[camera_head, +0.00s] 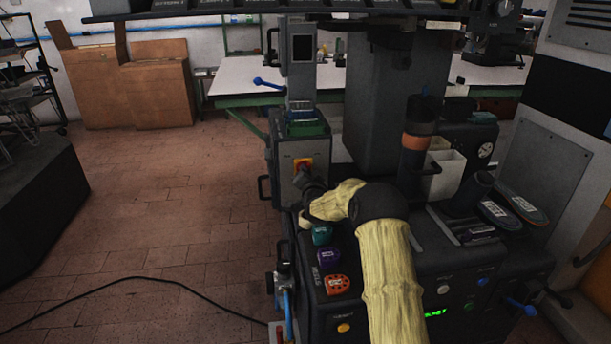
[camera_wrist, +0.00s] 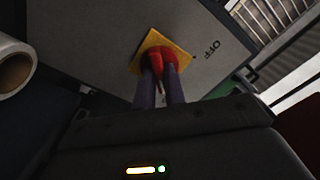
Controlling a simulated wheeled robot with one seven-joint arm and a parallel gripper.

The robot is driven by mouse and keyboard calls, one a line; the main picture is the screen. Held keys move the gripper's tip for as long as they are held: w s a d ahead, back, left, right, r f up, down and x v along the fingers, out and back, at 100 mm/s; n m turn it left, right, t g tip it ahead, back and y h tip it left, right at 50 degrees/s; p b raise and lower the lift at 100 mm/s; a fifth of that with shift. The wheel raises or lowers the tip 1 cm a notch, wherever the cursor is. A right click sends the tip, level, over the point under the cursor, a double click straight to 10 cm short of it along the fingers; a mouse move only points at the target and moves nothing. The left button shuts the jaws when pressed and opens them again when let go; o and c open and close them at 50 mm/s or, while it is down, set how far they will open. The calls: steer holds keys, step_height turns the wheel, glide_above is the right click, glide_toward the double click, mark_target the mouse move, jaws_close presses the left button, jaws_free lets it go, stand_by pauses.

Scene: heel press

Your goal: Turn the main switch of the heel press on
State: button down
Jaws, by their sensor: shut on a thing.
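The main switch (camera_head: 303,163) is a red handle on a yellow plate, on the front face of a grey box on the heel press. My gripper (camera_head: 301,178) reaches up to it from the front and hides its lower part. In the wrist view the red handle (camera_wrist: 166,64) sits between the fingertips of my gripper (camera_wrist: 163,74), which is shut on it. The yellow plate (camera_wrist: 152,43) looks tilted in this view. The word OFF is printed on the grey panel (camera_wrist: 205,75) to the right of the plate. The handle's exact angle is hard to tell.
Coloured pieces, one teal (camera_head: 321,235), one purple (camera_head: 328,259) and one orange (camera_head: 336,284), lie on the press beside my arm. A dark post with an orange band (camera_head: 416,142) stands right of my arm. A black cable (camera_head: 150,279) crosses the open floor at left.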

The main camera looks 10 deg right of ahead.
steer(key=shift+m, duration=0.3)
steer(key=c, duration=1.5)
jaws_free()
steer(key=shift+o, duration=0.2)
steer(key=shift+s, duration=0.15)
steer(key=s+p, duration=0.1)
steer(key=s, duration=1.6)
steer(key=shift+p, duration=0.35)
steer(key=shift+s, duration=0.15)
